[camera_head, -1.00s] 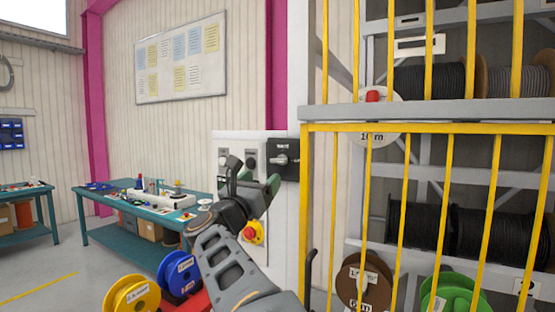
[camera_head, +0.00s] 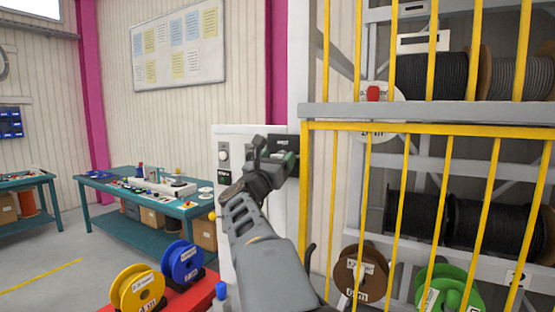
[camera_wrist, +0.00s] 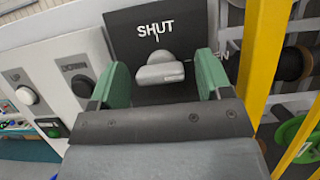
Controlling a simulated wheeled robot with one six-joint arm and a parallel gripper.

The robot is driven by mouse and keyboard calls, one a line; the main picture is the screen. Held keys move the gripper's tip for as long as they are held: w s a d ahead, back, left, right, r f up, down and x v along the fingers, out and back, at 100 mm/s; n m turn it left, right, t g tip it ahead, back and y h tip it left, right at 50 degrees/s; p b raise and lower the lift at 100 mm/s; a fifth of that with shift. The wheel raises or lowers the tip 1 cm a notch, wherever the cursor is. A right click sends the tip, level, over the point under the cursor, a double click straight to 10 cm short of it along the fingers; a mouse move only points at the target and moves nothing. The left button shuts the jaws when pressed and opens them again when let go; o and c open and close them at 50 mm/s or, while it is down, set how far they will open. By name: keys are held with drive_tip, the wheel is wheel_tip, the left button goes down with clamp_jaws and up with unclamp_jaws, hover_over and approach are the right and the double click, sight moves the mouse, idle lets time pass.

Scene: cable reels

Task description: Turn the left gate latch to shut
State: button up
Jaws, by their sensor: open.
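The latch is a black plate (camera_wrist: 120,30) with a grey knob (camera_wrist: 160,70) on it. The word SHUT stands above the knob, and another label is partly hidden at the right by a finger. I cannot tell clearly which way the knob points. My gripper (camera_wrist: 163,80) is open, with one green finger on each side of the knob. No contact with the knob is visible. In the head view my gripper (camera_head: 275,160) covers most of the black plate (camera_head: 283,141), and the knob is hidden there.
A pale panel with UP and DOWN buttons (camera_wrist: 78,85) is left of the latch. Yellow gate bars (camera_head: 305,200) stand close at the right, before shelves of cable reels. Yellow and blue reels (camera_head: 137,293) sit low at the left. A teal workbench (camera_head: 150,205) stands farther back.

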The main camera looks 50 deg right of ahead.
drive_tip(key=c, duration=0.9)
drive_tip(key=shift+c, duration=0.2)
